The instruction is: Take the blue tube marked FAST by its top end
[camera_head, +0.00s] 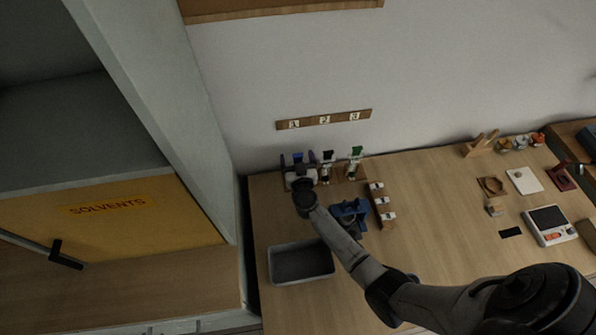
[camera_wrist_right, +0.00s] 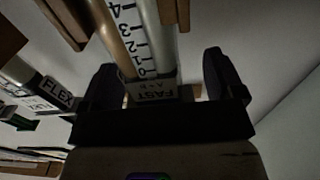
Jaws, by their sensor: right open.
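In the head view, a small blue patch (camera_head: 297,157) shows at the back left of the bench, below the number 1 on the wall strip; it is probably the blue tube's top. My right gripper (camera_head: 298,168) is over it and hides most of what is below. In the right wrist view, a block labelled FAST (camera_wrist_right: 152,91) lies between the two dark, spread fingers of my right gripper (camera_wrist_right: 160,72). A pale tube with a black scale (camera_wrist_right: 130,35) rises from that label. The fingers appear apart from it. My left gripper is not in view.
A FLEX label (camera_wrist_right: 57,93) shows left of the fingers. A blue device (camera_head: 349,214) and a grey tray (camera_head: 300,280) are nearer. A solvents cabinet (camera_head: 150,225) stands left.

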